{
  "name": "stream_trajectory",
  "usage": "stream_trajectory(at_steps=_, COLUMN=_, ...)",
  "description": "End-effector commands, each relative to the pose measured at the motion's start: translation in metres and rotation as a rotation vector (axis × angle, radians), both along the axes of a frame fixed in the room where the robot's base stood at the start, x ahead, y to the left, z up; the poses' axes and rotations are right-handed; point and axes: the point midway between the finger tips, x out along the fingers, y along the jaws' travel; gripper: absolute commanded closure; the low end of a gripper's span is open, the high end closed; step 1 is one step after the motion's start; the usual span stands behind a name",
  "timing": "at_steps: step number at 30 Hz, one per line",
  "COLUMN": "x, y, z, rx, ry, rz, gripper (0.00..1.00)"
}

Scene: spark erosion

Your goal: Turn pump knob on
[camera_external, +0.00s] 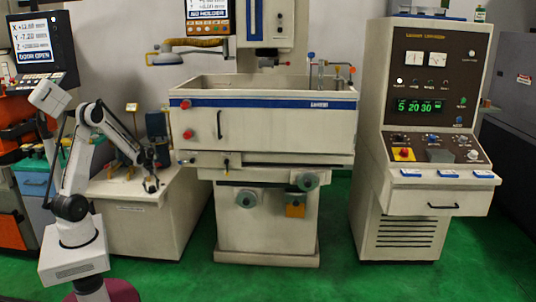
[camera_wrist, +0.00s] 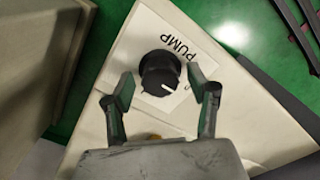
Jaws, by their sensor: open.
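The pump knob (camera_wrist: 158,70) is round and black, on a white label (camera_wrist: 150,30) reading "PUMP". Its white pointer line points to the lower right in the wrist view. My gripper (camera_wrist: 163,85) is open, with one finger to the left and one to the right of the knob. Gaps show between the knob and both fingers. In the external view my gripper (camera_external: 151,184) is over the low beige cabinet (camera_external: 150,222) at left. The knob is too small to make out there. The right finger partly covers small lettering on the label.
The beige machine with a tank (camera_external: 270,135) stands right of the cabinet. A control console (camera_external: 425,130) stands farther right. A dark cylindrical unit (camera_external: 156,126) stands behind my gripper on the cabinet. Green floor (camera_external: 335,225) is clear between machine and console.

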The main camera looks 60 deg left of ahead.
Motion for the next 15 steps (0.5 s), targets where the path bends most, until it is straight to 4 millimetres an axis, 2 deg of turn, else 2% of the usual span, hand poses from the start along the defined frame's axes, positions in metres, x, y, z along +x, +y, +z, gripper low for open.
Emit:
stream_trajectory(at_steps=6, x=0.0, y=-0.0001, z=0.0, rx=0.0, ry=0.0, rz=0.0, gripper=0.46)
stream_trajectory(at_steps=15, x=0.0, y=-0.0001, z=0.0001, rx=0.0, ry=0.0, rz=0.0, gripper=0.86)
